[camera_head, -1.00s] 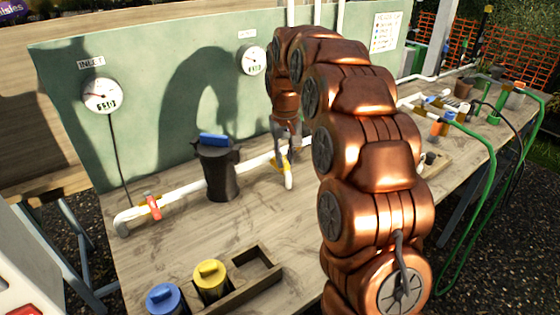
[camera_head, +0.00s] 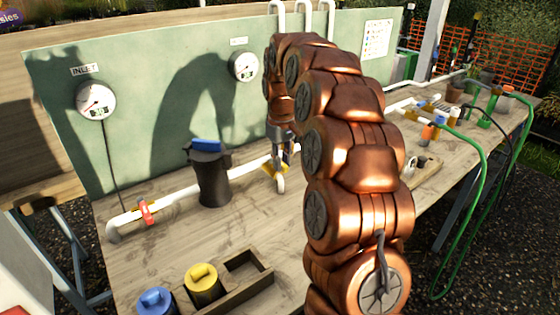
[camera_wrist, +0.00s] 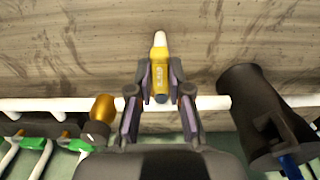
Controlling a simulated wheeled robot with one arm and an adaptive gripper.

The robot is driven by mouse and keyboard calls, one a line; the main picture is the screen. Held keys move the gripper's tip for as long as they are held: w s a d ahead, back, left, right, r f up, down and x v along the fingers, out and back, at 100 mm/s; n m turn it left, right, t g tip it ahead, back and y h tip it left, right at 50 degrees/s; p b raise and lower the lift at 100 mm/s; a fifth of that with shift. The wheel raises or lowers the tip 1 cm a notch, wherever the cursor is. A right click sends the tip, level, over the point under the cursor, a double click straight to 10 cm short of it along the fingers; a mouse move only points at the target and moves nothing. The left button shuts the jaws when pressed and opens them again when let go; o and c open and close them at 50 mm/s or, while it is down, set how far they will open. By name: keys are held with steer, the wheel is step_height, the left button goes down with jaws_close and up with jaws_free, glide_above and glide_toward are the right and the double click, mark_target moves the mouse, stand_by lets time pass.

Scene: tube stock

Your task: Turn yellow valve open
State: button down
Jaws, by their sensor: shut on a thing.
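The yellow valve handle (camera_wrist: 160,68) is a short lever with a white tip, mounted on a white pipe (camera_wrist: 215,103). My gripper (camera_wrist: 160,80) is shut on the handle, with one finger on each side of it. The handle points across the pipe in the wrist view. In the head view my gripper (camera_head: 281,160) reaches down to the pipe at the yellow valve (camera_head: 270,170), and the arm and fingers hide part of it.
A black filter housing (camera_head: 211,178) with a blue top stands left of the gripper, close to it. A red-handled valve (camera_head: 146,212) is further left on the pipe. Gauges hang on the green panel. Yellow (camera_head: 203,285) and blue (camera_head: 155,301) capped cartridges stand at the front.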

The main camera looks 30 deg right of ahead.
steer(key=c, duration=1.1)
jaws_free()
step_height(320, 180, up, 7)
steer(key=shift+f, duration=0.2)
steer(key=shift+r, duration=0.45)
